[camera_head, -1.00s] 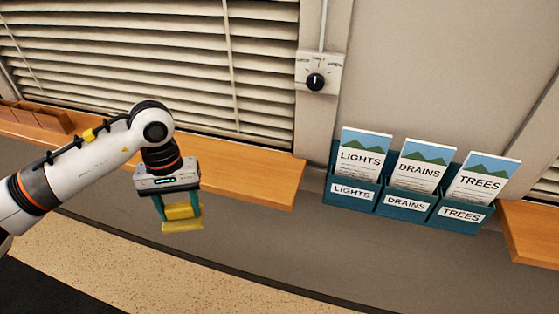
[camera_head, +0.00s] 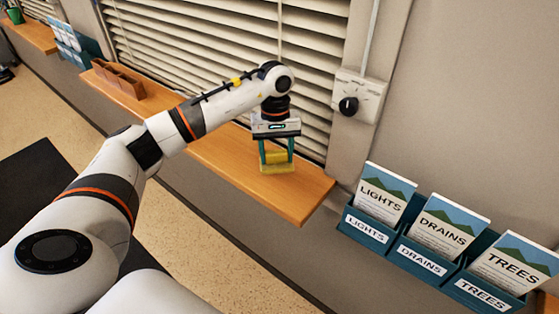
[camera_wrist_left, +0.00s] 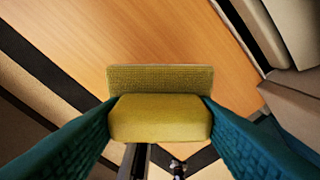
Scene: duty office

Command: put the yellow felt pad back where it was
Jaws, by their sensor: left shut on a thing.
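The yellow felt pad (camera_head: 277,159) is a yellow block with a wider, flat, darker base. My left gripper (camera_head: 276,154) is shut on its upper block, with one green finger on each side. In the left wrist view the pad (camera_wrist_left: 160,118) sits between the two fingers (camera_wrist_left: 160,122), its base pointing away from the wrist. In the head view the pad appears over the right part of the wooden sill (camera_head: 230,165). I cannot tell whether it touches the sill. My right gripper is not in view.
A brown wooden organizer (camera_head: 118,80) stands at the sill's left end. Window blinds (camera_head: 210,45) rise behind the sill. A dial switch (camera_head: 348,105) is on the wall to the right. Teal leaflet holders (camera_head: 395,250) hang at the lower right. The sill between organizer and pad looks bare.

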